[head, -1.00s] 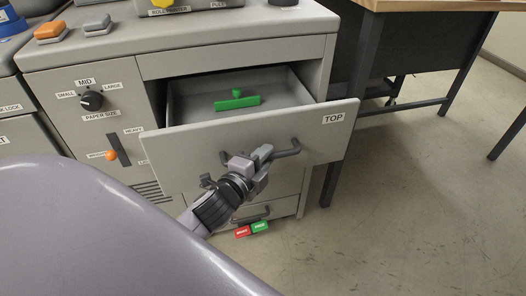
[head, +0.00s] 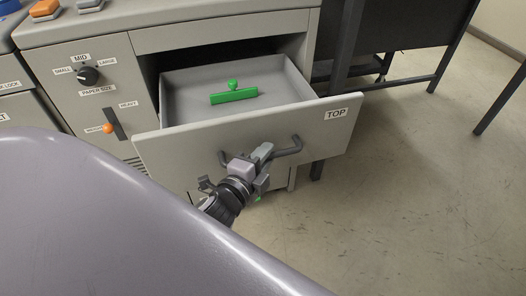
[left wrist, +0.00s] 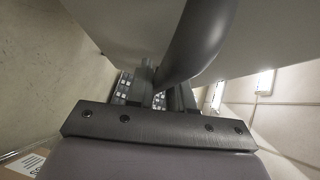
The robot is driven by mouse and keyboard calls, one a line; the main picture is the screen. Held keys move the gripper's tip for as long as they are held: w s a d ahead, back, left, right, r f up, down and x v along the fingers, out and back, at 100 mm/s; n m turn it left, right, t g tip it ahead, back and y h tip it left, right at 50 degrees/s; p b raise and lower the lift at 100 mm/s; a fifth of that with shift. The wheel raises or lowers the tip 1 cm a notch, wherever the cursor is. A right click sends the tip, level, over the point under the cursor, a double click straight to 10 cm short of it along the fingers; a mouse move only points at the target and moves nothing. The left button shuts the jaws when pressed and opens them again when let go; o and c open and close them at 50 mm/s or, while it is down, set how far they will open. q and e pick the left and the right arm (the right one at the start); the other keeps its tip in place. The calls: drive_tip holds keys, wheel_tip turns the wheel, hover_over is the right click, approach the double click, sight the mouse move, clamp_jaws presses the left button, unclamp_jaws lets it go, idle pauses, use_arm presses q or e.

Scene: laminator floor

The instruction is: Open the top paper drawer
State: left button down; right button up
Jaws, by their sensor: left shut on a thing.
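The top paper drawer (head: 195,146), grey with a "TOP" label, stands well out of the grey cabinet. Its inside shows, with a green block with a knob (head: 233,94) lying in it. My left gripper (head: 262,154) is shut on the dark bar handle (head: 289,150) at the drawer's front. In the left wrist view the curved handle (left wrist: 198,40) passes between the finger pads (left wrist: 145,90). My right gripper is in neither view.
The cabinet's left panel carries a paper size knob (head: 88,75) and an orange-tipped lever (head: 114,124). A dark table leg (head: 347,50) stands close behind the drawer's right side. The floor (head: 420,200) at the right is clear.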

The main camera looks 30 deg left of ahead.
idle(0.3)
use_arm(q)
drive_tip(key=c, duration=1.1)
unclamp_jaws()
drive_tip(key=shift+s+d+r+b, duration=0.1)
drive_tip(key=shift+s+r+b, duration=0.05)
drive_tip(key=shift+s, duration=1.05)
drive_tip(key=shift+s+d+r+b, duration=0.1)
drive_tip(key=shift+s+r+b, duration=0.1)
drive_tip(key=shift+s, duration=0.95)
drive_tip(key=shift+s+d+r+b, duration=0.1)
drive_tip(key=shift+s+r, duration=0.05)
drive_tip(key=shift+s, duration=1.05)
drive_tip(key=s+d+f+n+g+h, duration=0.1)
drive_tip(key=s+f+n+g, duration=0.1)
drive_tip(key=f+n, duration=0.2)
drive_tip(key=s+d+f+n+g+h+p, duration=0.1)
drive_tip(key=s+f+n+g, duration=0.1)
drive_tip(key=f+n, duration=0.3)
drive_tip(key=s+d+f+n+g+h+p, duration=0.1)
drive_tip(key=s+f+n+g, duration=0.1)
drive_tip(key=f, duration=0.4)
drive_tip(key=shift+s+d+f+n, duration=0.2)
drive_tip(key=shift+s+n, duration=0.1)
drive_tip(key=shift+n, duration=0.3)
drive_tip(key=shift+s+d+f+n, duration=0.15)
drive_tip(key=shift+s+f+n, duration=0.1)
drive_tip(key=shift+n, duration=0.35)
